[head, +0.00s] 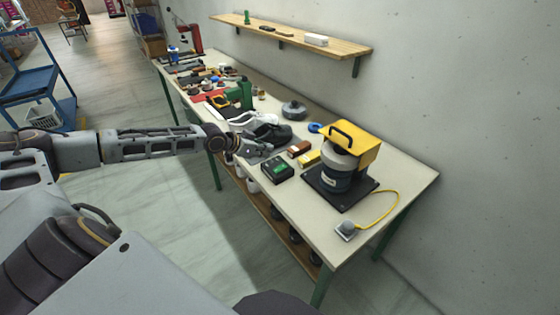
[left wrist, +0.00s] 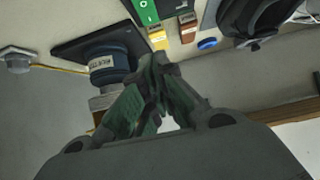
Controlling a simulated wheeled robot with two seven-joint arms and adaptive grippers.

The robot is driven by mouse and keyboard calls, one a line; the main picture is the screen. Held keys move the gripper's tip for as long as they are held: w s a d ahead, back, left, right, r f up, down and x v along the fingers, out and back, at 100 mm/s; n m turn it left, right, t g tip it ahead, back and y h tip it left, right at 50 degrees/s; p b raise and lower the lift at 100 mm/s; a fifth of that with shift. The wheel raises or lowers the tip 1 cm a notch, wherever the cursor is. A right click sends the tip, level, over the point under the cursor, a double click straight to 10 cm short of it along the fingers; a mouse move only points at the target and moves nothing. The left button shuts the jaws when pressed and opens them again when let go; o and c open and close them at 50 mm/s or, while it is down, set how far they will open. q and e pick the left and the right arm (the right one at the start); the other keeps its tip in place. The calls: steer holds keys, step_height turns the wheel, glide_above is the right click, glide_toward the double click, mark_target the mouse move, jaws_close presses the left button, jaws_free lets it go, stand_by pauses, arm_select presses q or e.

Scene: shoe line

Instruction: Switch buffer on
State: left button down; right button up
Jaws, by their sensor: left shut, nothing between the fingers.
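The buffer (head: 345,160) stands on a black base plate at the near right of the bench, with a yellow hood and a dark banded drum; it also shows in the left wrist view (left wrist: 108,68). A dark switch box (head: 277,173) with a green face lies left of it. In the left wrist view the green face (left wrist: 146,12) carries white I and O marks and is cut by the top edge. My left gripper (left wrist: 160,62) is shut and empty, its tips apart from the box in the picture. In the head view it is small beside the dark shoe. My right gripper is out of view.
A dark shoe (head: 268,135) and a white shoe (head: 252,118) lie beyond the switch box. Brown (head: 299,148) and yellow (head: 308,158) blocks sit between box and buffer. A yellow cable runs to a grey fitting (head: 347,231). Tools crowd the far bench; a wall shelf (head: 290,36) hangs behind.

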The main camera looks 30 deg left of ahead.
arm_select(q)
glide_above(280, 167)
steer(key=shift+s+a+f+p, duration=0.1)
steer(key=shift+s+f+p, duration=0.1)
steer(key=shift+f, duration=0.9)
steer(key=shift+s+a+f+p, duration=0.1)
steer(key=shift+s+f+p, duration=0.05)
steer(key=shift+f, duration=0.9)
steer(key=shift+w+d+f+p, duration=0.1)
steer(key=shift+w+f+p, duration=0.1)
steer(key=shift+f, duration=0.85)
steer(key=shift+w+d+f+p, duration=0.1)
steer(key=shift+w+f+p, duration=0.05)
steer(key=shift+f, duration=0.85)
